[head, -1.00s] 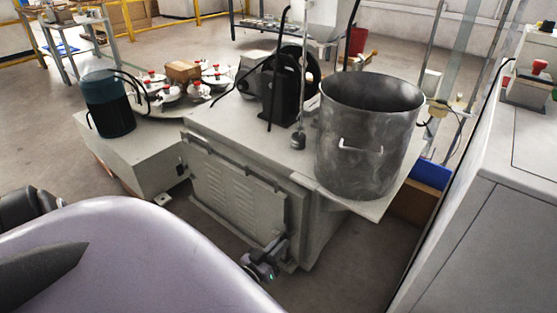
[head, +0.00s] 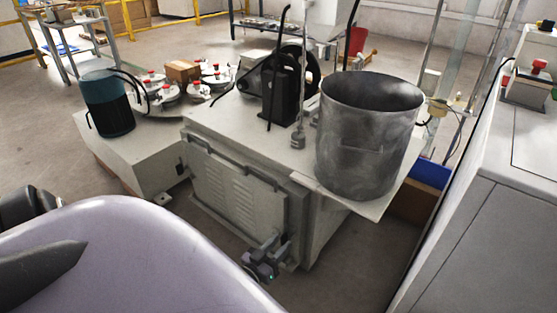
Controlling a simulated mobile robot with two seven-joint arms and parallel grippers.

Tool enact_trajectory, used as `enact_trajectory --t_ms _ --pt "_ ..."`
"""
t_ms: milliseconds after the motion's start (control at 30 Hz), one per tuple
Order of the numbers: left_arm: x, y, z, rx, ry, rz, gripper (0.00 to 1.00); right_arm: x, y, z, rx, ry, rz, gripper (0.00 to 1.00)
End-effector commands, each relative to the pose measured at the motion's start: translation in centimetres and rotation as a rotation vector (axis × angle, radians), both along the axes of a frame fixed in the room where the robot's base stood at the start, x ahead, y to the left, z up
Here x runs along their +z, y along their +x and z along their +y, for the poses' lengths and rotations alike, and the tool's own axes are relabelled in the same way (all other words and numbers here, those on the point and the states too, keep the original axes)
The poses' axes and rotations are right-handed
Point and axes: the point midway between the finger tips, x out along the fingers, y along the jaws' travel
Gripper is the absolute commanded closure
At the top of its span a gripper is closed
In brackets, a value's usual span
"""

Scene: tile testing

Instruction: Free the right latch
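A grey machine cabinet has a louvred front panel (head: 235,190) with dark bars along its top edge. The right latch cannot be made out clearly; the gripper covers the panel's lower right corner.
A large metal pot (head: 365,140) stands on the cabinet's right side, on a plate. A dark teal canister (head: 107,105) stands at the left. A blue bin (head: 432,174) is behind the pot, and a grey cabinet (head: 485,220) is on the right. Floor between them is clear.

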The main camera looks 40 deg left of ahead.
Motion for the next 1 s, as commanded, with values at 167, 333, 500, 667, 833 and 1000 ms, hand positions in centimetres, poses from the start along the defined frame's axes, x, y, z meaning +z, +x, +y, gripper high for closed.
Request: enact_trajectory --t_ms 167,333,500,667,833,1000 --pt "0.1 0.1 0.0 -0.001 0.000 -0.001 0.64 0.0 0.0 0.0 0.000 0.000 0.000 0.57" --pt "1.0 0.1 0.0 -0.001 0.000 -0.002 0.64 0.6 -0.1 0.2 0.006 0.016 0.013 0.57" --pt "3.4 0.1 0.0 -0.001 0.000 -0.002 0.64 0.3 0.6 1.1 0.017 0.071 0.098 0.57" --pt "6.1 0.0 0.0 -0.001 0.000 -0.001 0.64 0.4 0.9 2.2 0.039 0.137 0.184 0.57" --pt "9.0 0.0 0.0 0.000 0.000 -0.002 0.64 0.6 1.1 3.6 0.065 0.209 0.274 0.57" --pt "12.1 0.0 0.0 -0.001 -0.001 -0.002 0.64 0.9 0.8 2.7 0.035 0.156 0.295 0.57"
